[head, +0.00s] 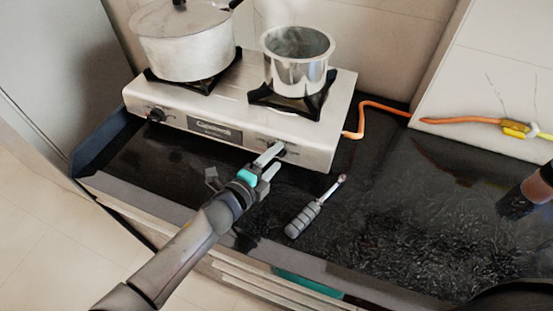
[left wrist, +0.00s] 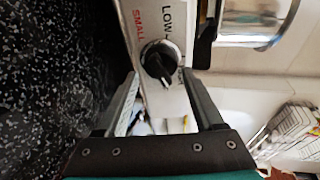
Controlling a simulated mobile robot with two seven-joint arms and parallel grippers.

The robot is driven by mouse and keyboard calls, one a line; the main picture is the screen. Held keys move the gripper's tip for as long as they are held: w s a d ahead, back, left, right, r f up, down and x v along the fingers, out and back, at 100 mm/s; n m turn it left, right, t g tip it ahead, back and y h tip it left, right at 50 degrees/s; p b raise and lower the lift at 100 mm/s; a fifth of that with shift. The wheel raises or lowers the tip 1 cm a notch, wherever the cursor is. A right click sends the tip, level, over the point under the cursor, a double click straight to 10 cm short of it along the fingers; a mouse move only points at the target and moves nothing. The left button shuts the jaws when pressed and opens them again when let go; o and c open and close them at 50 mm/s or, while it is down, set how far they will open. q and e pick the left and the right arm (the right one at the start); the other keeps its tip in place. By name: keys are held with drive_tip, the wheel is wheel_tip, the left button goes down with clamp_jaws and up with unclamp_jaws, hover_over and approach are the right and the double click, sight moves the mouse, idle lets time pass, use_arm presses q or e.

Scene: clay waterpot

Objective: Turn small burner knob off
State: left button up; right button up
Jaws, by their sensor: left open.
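The small burner knob (left wrist: 160,62) is black and round with a raised grip bar, on the stove's pale front panel. The words "SMALL" and "LOW" are printed beside it in the left wrist view. In the head view the knob (head: 281,150) is partly hidden by my left gripper (head: 274,163). This gripper is open, and in the left wrist view its two fingers (left wrist: 160,78) point at the knob from either side. Contact with the knob cannot be told. The knob's bar looks slanted.
The stove (head: 240,115) carries a large lidded pot (head: 188,50) at left and a small steel pot (head: 297,68) at right. A grey-handled tool (head: 304,215) lies on the dark counter (head: 390,220). An orange hose (head: 375,106) leaves the stove's right side.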

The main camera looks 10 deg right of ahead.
use_arm(q)
drive_tip(key=shift+s+d+r, duration=0.1)
drive_tip(key=shift+s+d, duration=0.1)
drive_tip(key=p+v, duration=0.2)
drive_tip(key=v, duration=1.3)
